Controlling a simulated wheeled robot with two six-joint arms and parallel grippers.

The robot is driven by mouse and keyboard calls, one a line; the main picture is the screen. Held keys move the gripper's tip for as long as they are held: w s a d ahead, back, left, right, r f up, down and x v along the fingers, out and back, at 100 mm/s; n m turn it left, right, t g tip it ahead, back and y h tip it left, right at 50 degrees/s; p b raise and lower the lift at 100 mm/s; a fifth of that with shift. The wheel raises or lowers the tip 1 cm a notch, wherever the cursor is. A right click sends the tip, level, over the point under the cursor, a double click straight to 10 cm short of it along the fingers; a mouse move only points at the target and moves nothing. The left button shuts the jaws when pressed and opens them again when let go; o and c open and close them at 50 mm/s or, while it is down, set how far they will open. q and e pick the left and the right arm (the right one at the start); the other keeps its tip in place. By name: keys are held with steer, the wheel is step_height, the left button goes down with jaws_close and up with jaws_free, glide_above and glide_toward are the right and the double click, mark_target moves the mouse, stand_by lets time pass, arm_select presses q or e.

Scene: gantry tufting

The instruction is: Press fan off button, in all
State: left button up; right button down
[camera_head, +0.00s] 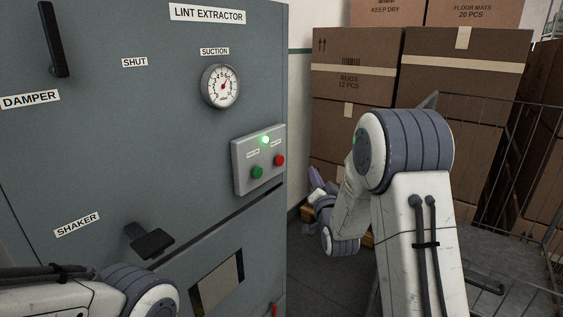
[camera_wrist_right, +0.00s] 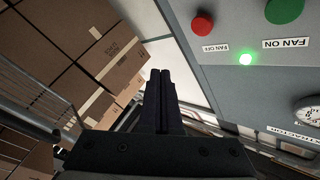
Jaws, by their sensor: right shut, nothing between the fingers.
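The fan control box (camera_head: 243,178) is on the grey lint extractor's front, with a green button (camera_head: 257,172), a red button (camera_head: 279,160) and a lit green lamp (camera_head: 265,139). In the right wrist view the red button (camera_wrist_right: 203,22) is labelled FAN OFF, the green button (camera_wrist_right: 285,9) FAN ON, and the lamp (camera_wrist_right: 245,58) glows. My right gripper (camera_head: 317,182) is partly hidden by its arm, right of the box and apart from it. Its black fingers (camera_wrist_right: 160,73) are shut and empty, pointing left of the red button in the wrist view. My left gripper is out of view.
The lint extractor (camera_head: 110,160) carries a damper handle (camera_head: 53,40), a suction gauge (camera_head: 220,87) and a black shaker lever (camera_head: 150,240). Stacked cartons (camera_head: 357,75) and a wire cage (camera_head: 490,107) stand at the right. A narrow strip of floor (camera_head: 320,275) is clear beside the extractor.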

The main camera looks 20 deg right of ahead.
mark_target(280, 160)
steer(key=w+a, duration=0.5)
steer(key=w, duration=0.1)
steer(key=shift+w+p, duration=0.15)
steer(key=shift+p, duration=0.2)
stand_by(1.6)
steer(key=shift+w+a, duration=0.1)
steer(key=shift+w+a+b, duration=0.15)
steer(key=shift+w+b, duration=0.05)
steer(key=shift+b, duration=0.1)
